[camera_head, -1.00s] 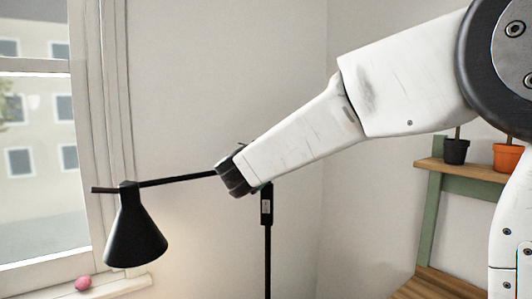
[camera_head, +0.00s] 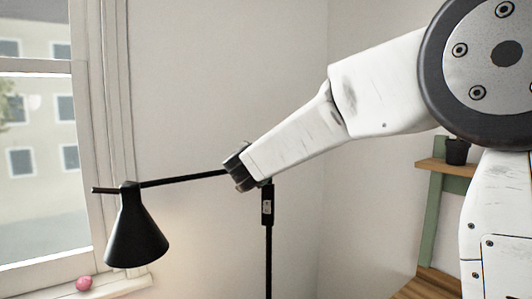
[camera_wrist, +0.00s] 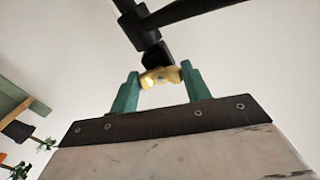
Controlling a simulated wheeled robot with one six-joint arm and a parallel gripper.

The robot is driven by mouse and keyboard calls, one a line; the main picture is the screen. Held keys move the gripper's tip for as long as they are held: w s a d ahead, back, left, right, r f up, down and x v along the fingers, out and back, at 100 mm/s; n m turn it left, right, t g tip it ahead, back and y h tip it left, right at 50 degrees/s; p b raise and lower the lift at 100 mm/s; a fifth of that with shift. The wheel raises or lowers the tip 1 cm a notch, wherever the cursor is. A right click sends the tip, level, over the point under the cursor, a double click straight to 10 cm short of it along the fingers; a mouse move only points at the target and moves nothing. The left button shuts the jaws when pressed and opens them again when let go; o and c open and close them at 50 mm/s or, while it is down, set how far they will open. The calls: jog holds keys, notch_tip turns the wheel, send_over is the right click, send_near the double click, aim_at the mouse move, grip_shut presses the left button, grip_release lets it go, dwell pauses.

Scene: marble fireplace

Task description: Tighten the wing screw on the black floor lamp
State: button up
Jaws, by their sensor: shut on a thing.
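The black floor lamp has a cone shade (camera_head: 136,235) hanging at the left from a thin, slightly sloping arm (camera_head: 185,179). Its upright pole (camera_head: 268,245) stands to the right, with a pale label near the top. The joint between arm and pole is hidden behind my wrist in the head view. In the wrist view the black lamp joint (camera_wrist: 150,42) is at the top, and a brass-coloured wing screw (camera_wrist: 160,77) sits just below it. My gripper (camera_wrist: 159,75) has teal fingers, one on each side of the wing screw, and is shut on it.
A window (camera_head: 35,130) and its sill, with a pink round object (camera_head: 84,283) on it, are at the left. A green-framed wooden shelf (camera_head: 434,166) with a potted plant (camera_head: 457,151) is at the right. Bare wall lies behind the lamp.

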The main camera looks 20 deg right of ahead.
jog(key=shift+m, duration=7.3)
jog(key=o, duration=1)
jog(key=shift+r, duration=0.1)
jog(key=shift+a, duration=0.1)
